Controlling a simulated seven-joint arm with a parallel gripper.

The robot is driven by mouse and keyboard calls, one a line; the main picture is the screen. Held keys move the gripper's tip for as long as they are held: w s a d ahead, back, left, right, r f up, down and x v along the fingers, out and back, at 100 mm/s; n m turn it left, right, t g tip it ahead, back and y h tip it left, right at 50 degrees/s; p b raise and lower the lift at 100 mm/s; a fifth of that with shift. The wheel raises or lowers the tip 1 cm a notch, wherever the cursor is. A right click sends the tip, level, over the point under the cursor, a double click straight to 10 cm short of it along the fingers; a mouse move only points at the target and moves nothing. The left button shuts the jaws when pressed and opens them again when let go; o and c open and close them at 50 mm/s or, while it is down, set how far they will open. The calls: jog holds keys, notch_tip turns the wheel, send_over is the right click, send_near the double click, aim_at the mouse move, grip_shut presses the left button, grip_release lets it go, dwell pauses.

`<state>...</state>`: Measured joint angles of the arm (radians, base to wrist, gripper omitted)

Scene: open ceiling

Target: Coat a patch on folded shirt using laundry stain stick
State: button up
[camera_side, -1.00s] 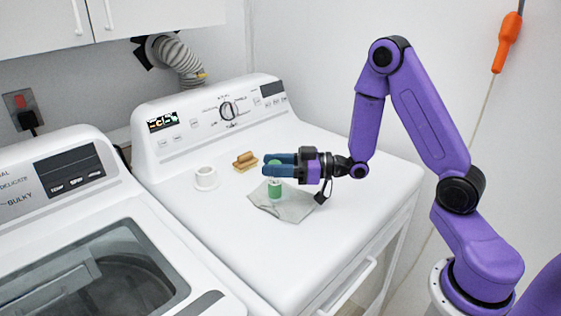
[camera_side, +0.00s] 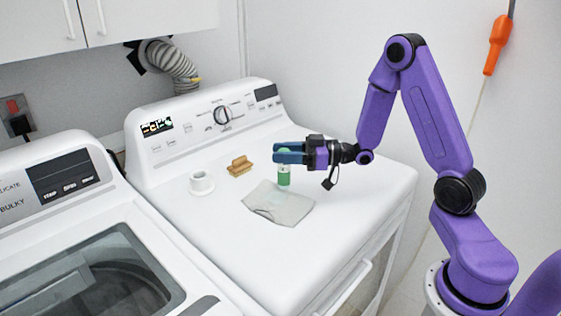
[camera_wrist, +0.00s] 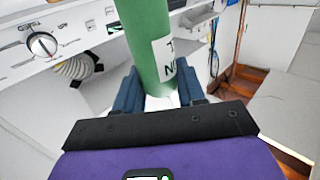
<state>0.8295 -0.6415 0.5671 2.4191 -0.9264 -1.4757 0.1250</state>
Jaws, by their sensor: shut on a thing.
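My gripper (camera_side: 277,152) is shut on the green stain stick (camera_side: 284,176), which it holds upright with its lower end pointing down. The stick hangs over the back right part of the grey folded shirt (camera_side: 285,208). It looks to be just above the cloth, though a small contact is hard to rule out. The shirt lies flat on the white machine top, with a faint lighter area on its left part. In the wrist view, the stick (camera_wrist: 140,35) stands between the blue fingers, its white label partly showing.
A white ring-shaped cap or cup (camera_side: 201,182) and a wooden brush (camera_side: 240,166) stand left of the shirt. The control panel (camera_side: 213,119) rises behind. The machine top (camera_side: 340,190) is clear to the right and front. Another machine (camera_side: 70,250) stands at left.

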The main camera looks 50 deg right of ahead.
jog(key=shift+r, duration=3.15)
